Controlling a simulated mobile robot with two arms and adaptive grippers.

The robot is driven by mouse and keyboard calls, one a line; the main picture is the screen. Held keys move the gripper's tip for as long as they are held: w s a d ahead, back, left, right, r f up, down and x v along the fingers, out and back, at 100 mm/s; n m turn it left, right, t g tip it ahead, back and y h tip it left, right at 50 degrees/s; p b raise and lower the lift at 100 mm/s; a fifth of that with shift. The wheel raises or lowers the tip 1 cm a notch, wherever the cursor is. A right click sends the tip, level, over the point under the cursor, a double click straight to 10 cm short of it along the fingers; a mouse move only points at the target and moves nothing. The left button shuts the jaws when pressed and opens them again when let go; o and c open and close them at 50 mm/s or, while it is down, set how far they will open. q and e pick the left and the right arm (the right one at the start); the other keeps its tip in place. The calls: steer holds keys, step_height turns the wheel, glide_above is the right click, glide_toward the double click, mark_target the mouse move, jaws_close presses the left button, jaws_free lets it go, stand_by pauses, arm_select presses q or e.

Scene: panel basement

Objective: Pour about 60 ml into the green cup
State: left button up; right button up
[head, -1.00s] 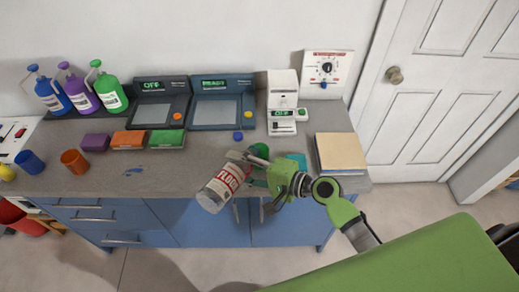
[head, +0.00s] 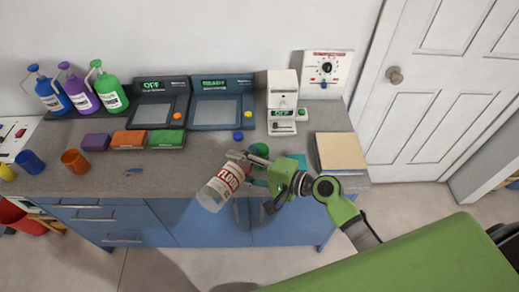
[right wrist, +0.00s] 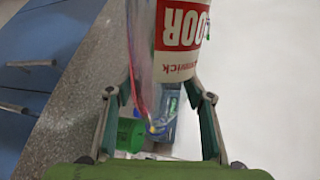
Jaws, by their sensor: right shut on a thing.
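My right gripper (head: 248,158) is shut on a clear bottle (head: 212,196) with a red and white FLOOR label (head: 227,180). The bottle is tilted above the counter's front edge, its clear bare end toward the lower left. The bottle also shows between the fingers in the right wrist view (right wrist: 182,40), its label upside down. The green cup (head: 259,149) stands on the counter just behind the gripper, mostly hidden by it. What seems to be the cup shows beside the left finger in the right wrist view (right wrist: 130,134). I cannot see any liquid leaving the bottle. My left gripper is not in view.
An orange cup (head: 75,162) and a blue cup (head: 30,162) stand at the left. Purple, orange and green boxes lie mid-counter (head: 128,140). Jugs (head: 112,95) and devices (head: 222,105) line the back. A book-like block (head: 342,153) lies at the right.

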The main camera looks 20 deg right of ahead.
mark_target(239, 174)
steer(key=f+n+b, duration=0.1)
steer(key=b, duration=0.1)
steer(key=f+n+h+b, duration=0.1)
steer(key=f+b, duration=0.1)
steer(key=b, duration=0.1)
steer(key=shift+s+a+f+n+t, duration=0.2)
steer(key=shift+f+n+t, duration=0.1)
steer(key=shift+t, duration=0.1)
steer(key=shift+r+n, duration=0.3)
steer(key=shift+s+a+n+t, duration=0.1)
steer(key=shift+n+t, duration=0.2)
steer(key=shift+n, duration=0.1)
steer(key=shift+r, duration=0.2)
stand_by(0.7)
